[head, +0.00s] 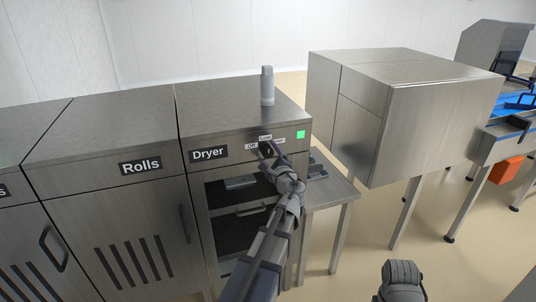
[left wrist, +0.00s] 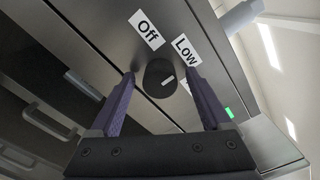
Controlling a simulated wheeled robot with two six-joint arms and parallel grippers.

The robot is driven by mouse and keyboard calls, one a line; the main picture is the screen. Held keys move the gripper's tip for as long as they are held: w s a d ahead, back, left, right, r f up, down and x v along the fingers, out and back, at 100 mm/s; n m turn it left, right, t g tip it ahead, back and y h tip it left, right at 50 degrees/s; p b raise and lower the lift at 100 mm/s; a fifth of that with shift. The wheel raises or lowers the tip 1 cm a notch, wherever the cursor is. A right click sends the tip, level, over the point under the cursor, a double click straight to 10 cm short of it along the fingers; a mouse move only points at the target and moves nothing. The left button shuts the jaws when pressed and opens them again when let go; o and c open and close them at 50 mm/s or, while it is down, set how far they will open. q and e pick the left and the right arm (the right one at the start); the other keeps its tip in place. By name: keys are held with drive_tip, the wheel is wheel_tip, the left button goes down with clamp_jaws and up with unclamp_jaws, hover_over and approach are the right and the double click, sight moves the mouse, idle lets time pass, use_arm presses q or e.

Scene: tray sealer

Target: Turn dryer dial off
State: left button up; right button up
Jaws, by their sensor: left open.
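The dryer dial is a round black knob (left wrist: 157,74) on the steel front of the dryer cabinet (head: 232,96). A short white mark shows on the right side of its face, on the side away from the "Off" label (left wrist: 147,29). The "Low" label (left wrist: 186,50) is at its upper right. A third label is mostly hidden behind a finger. My left gripper (head: 268,148) is open in front of the dial, its fingers on either side of it. I cannot tell whether they touch it.
A green light (head: 301,134) is on the panel right of the dial. A grey cylinder (head: 267,86) stands on the dryer's top. Below the panel is an open bay with dark shelves and handles (head: 240,184). A low steel table (head: 330,190) and a large steel machine (head: 430,125) stand right.

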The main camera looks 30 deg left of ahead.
use_arm(q)
drive_tip(key=shift+w+a, duration=0.15)
drive_tip(key=shift+a, duration=0.05)
clamp_jaws()
idle(0.6)
